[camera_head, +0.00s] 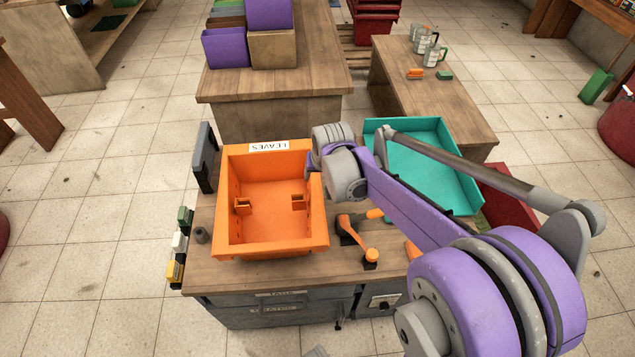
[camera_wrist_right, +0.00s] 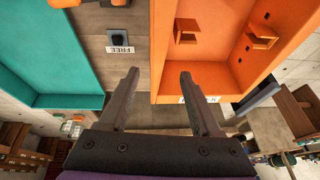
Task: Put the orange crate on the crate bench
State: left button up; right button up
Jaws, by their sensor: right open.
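The orange crate (camera_head: 232,205), with a white "LEAVES" label on its far side, stands upright on the wooden-topped workbench. It looks empty and also fills the upper right of the right wrist view (camera_wrist_right: 165,50). My right gripper (camera_head: 314,164) is at the crate's far right corner. In the wrist view its two fingers (camera_wrist_right: 159,74) are apart, with the crate's wall edge showing between them; contact cannot be told. A wooden bench (camera_head: 325,70) behind the workbench carries several crates and may be the crate bench. My left gripper is out of sight.
A teal tray (camera_head: 465,196) stands right of the orange crate. A lower bench (camera_head: 440,105) holds jugs.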

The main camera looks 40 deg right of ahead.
jog(key=s+a+f+n+y, duration=0.1)
jog(key=s+a+n, duration=0.5)
jog(key=s+a, duration=1.1)
jog(key=shift+s+n+t+y, duration=0.3)
jog(key=shift+s+t, duration=0.1)
jog(key=shift+s, duration=0.55)
jog(key=shift+f, duration=0.1)
notch_tip(320, 180, up, 7)
jog(key=w+p, duration=0.1)
jog(key=p, duration=0.5)
jog(key=shift+f, duration=0.15)
jog(key=shift+w+d, duration=0.1)
jog(key=shift+w, duration=0.05)
